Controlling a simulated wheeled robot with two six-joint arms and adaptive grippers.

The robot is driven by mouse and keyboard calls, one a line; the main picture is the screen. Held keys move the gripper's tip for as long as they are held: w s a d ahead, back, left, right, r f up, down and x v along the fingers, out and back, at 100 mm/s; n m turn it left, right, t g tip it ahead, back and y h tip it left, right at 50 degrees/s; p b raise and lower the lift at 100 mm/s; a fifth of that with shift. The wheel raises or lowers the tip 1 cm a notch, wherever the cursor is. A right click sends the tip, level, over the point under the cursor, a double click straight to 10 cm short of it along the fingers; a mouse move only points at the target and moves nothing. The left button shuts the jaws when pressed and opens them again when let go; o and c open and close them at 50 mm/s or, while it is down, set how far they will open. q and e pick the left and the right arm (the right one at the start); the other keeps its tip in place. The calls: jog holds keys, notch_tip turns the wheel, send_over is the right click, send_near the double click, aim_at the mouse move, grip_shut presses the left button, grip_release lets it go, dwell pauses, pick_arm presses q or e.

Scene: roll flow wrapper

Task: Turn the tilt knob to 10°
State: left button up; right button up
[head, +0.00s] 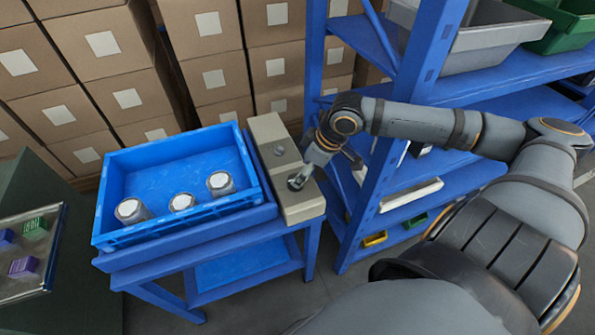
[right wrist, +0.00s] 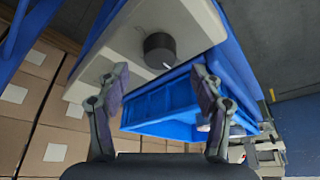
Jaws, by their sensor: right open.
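A beige control box (head: 288,170) stands at the right side of the blue stand. A small grey knob (head: 280,150) sits toward its far end, and a second knob (head: 295,183) sits nearer, beside my right gripper (head: 311,170). In the right wrist view a dark round knob (right wrist: 159,50) with a short white mark stands on the beige box (right wrist: 195,20). My right gripper (right wrist: 161,83) is open, its two fingers apart with the knob beyond the gap between them, apparently not touching. No readable label shows which knob sets the tilt. My left gripper is out of view.
A blue crate (head: 101,233) with three white-lidded jars (head: 182,203) sits beside the box. A blue shelf rack (head: 430,50) stands close on the right, by my right arm. Stacked cartons (head: 90,85) fill the back. A dark panel with coloured blocks (head: 24,266) is at left.

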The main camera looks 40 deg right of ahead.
jog(key=b+x, duration=0.2)
jog(key=x, duration=0.1)
jog(key=shift+a+b, duration=0.1)
jog(key=shift+b, duration=0.3)
jog(key=shift+w+f, duration=0.15)
jog(key=shift+f, duration=0.1)
jog(key=shift+w+a+f+b, duration=0.2)
jog(key=shift+f+b, duration=0.1)
jog(key=shift+f, duration=0.35)
jog(key=shift+c, duration=0.4)
jog(key=c, duration=1.1)
